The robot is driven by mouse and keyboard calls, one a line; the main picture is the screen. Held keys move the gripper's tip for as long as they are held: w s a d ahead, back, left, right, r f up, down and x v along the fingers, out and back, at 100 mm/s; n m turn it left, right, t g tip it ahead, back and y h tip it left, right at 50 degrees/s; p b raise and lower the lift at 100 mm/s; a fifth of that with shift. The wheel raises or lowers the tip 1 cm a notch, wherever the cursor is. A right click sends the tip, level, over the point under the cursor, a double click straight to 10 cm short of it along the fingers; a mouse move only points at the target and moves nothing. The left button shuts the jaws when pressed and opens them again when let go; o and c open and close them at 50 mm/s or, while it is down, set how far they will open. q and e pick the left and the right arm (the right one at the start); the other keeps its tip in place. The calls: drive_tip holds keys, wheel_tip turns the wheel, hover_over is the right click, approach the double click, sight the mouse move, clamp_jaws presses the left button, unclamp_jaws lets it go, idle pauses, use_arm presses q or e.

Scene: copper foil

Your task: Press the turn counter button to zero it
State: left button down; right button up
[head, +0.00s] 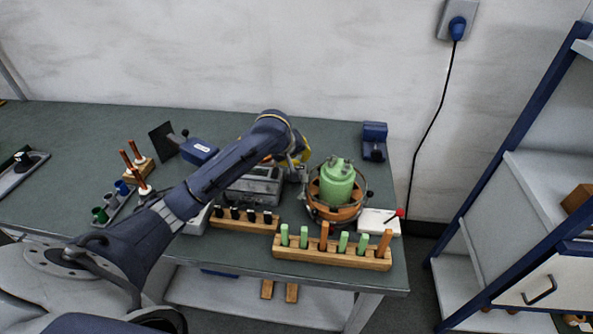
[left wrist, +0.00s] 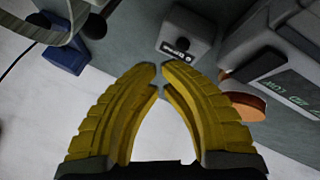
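A small grey box with a round dark button and a printed label (left wrist: 188,38) stands on the bench in the left wrist view, beyond my fingertips. I cannot tell for certain that it is the turn counter. A larger grey device with a lit display (left wrist: 288,92) is to its right; a grey device also shows below my arm in the head view (head: 255,187). My left gripper (head: 303,160), with yellow fingers, is above the bench's middle. In the left wrist view (left wrist: 160,70) its tips nearly meet, with nothing between them, apart from the box. My right gripper is not seen.
A green coil in a copper-coloured round holder (head: 337,185) stands right of the left gripper. A blue block (head: 374,141) stands at the back right. A white pad (head: 379,222) lies near the right edge.

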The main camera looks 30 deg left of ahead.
use_arm(q)
drive_tip(key=shift+r, duration=2.3)
